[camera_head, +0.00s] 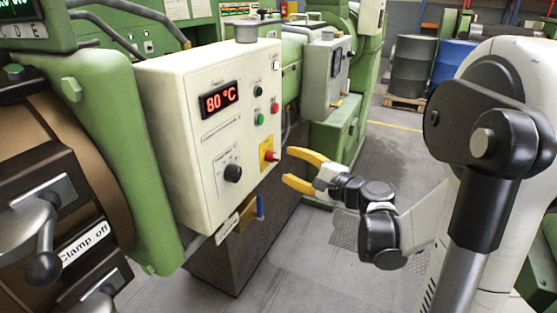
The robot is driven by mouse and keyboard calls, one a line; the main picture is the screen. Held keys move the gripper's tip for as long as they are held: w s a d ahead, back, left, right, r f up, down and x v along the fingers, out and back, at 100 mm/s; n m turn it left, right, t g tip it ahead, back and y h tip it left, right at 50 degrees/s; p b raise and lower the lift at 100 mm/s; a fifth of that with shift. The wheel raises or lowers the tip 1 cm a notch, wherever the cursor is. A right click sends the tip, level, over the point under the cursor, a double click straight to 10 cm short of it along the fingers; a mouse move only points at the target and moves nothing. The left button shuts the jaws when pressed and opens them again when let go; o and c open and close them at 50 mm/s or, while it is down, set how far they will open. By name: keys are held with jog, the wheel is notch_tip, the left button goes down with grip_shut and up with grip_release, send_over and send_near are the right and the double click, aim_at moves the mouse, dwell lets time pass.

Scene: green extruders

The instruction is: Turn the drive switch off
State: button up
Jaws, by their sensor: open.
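A cream control box (185,120) on the green machine fills the left middle. Its front has a black rotary knob (233,172) on a pale dial plate, a red button on a yellow plate (269,156), a green button (259,119), a smaller red button (275,107) and a small light switch (276,66) at upper right. The labels are too small to read, so I cannot tell which is the drive switch. My gripper (288,166) has two yellow fingers, open and empty. It is just right of the box, pointing left near the red button on yellow.
A red display (219,99) reads 80 °C. A lever with a black ball (43,268) and a "Clamp off" label (84,242) are at lower left. A grey box (326,75) stands behind. Barrels (412,66) stand on a pallet at the back. The floor (300,260) below my gripper is clear.

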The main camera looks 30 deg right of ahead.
jog(key=v, duration=0.4)
jog(key=shift+s, duration=0.2)
jog(key=s+a+f+n+g, duration=0.2)
jog(key=s+a+n+g, duration=0.15)
jog(key=a, duration=0.25)
jog(key=s+a+f+n+g, duration=0.2)
jog(key=a+n+g, duration=0.1)
jog(key=a+n, duration=0.3)
jog(key=s+a+n+g+h, duration=0.1)
jog(key=s+n+h, duration=0.1)
jog(key=s+n, duration=0.2)
jog(key=s+a+f+n+g+h, duration=0.1)
jog(key=s+n+h, duration=0.1)
jog(key=s+n, duration=0.2)
jog(key=s, duration=0.3)
jog(key=shift+s+a+n+h, duration=0.3)
jog(key=shift+s+a+n, duration=0.05)
jog(key=shift+f, duration=0.1)
